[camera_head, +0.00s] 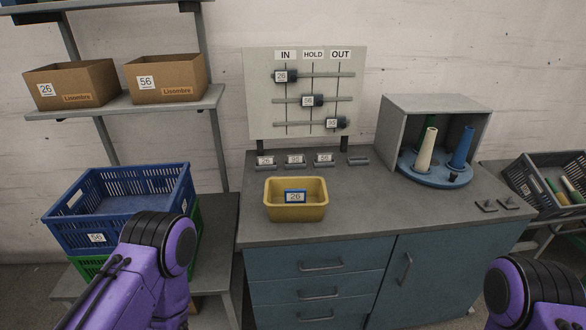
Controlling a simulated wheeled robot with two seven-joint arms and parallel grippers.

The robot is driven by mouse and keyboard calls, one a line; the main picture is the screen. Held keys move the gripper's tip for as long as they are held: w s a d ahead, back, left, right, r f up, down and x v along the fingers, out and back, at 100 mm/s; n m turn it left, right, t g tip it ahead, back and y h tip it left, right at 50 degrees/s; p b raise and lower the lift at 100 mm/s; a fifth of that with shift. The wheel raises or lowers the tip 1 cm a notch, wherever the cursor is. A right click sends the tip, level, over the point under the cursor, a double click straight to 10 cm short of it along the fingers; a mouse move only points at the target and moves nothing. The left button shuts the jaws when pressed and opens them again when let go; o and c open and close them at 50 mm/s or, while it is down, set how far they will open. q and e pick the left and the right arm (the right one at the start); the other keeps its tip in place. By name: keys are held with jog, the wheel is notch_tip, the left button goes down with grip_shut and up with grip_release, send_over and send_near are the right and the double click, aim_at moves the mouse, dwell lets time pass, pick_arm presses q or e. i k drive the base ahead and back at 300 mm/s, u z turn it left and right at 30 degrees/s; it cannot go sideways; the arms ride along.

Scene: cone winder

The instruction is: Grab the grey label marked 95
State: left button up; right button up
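Three grey label blocks with white faces stand in a row at the back of the grey worktop: a left one (265,160), a middle one (295,160) and a right one (324,159). Their digits are too small to read surely, so I cannot tell which is marked 95. A fourth grey piece (358,161) beside them shows no white face. On the board (262,105), a dark slider with a tag that looks like 95 (332,123) sits under OUT. Purple links of both my arms show at the lower left and lower right; neither gripper is in view.
A yellow bin (296,213) marked 26 stands in front of the labels. A grey open box (435,104) with colored cones on a blue turntable (435,172) is at the right. Blue crate (120,205) left, dark crate (540,190) right. The worktop's front middle is clear.

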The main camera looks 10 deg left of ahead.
aim_at(294, 159)
jog(key=k, duration=0.2)
jog(key=u, duration=1.3)
jog(key=i, duration=1.5)
jog(key=z, duration=2.35)
